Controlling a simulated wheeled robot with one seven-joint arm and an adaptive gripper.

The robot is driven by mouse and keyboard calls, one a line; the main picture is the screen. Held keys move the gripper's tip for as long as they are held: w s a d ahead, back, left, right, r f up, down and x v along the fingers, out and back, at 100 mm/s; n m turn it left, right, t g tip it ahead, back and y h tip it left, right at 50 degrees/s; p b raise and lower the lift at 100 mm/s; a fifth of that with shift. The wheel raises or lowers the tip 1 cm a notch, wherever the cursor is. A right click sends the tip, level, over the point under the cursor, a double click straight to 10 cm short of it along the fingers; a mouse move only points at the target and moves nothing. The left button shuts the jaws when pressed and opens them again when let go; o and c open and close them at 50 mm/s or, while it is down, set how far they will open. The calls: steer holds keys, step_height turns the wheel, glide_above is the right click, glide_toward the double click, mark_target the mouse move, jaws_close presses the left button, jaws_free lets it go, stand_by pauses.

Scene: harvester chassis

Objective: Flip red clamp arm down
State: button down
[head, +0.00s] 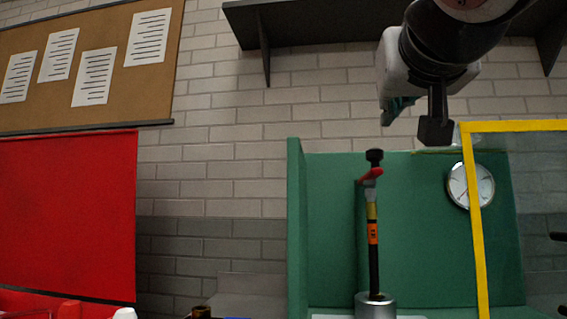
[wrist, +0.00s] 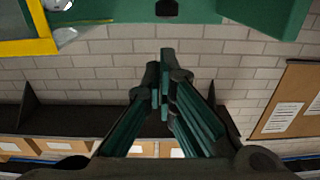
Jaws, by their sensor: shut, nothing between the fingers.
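The red clamp arm (head: 371,175) sits near the top of a dark upright post (head: 373,258) in the head view, tilted up to the right, just under a black knob (head: 375,156). The post has yellow and orange bands and stands on a round silver base (head: 375,307). My gripper (head: 390,118) is up and to the right of the clamp arm in the picture, apart from it. In the wrist view my gripper (wrist: 165,55) has its teal fingers together and empty. A black knob-like end (wrist: 166,8) shows at that view's top edge; the red arm is not visible there.
Green panels (head: 430,230) stand behind and left of the post. A yellow-edged frame (head: 474,220) stands to the right, near a round dial (head: 470,185). A dark shelf (head: 320,25) is on the wall. A red panel (head: 68,215) stands at left.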

steer(key=shift+s+a+f, duration=0.15)
steer(key=shift+s+f, duration=0.1)
steer(key=shift+s, duration=0.5)
steer(key=shift+s+a+f, duration=0.1)
steer(key=shift+s+f, duration=0.15)
steer(key=shift+s, duration=0.45)
steer(key=shift+f, duration=0.1)
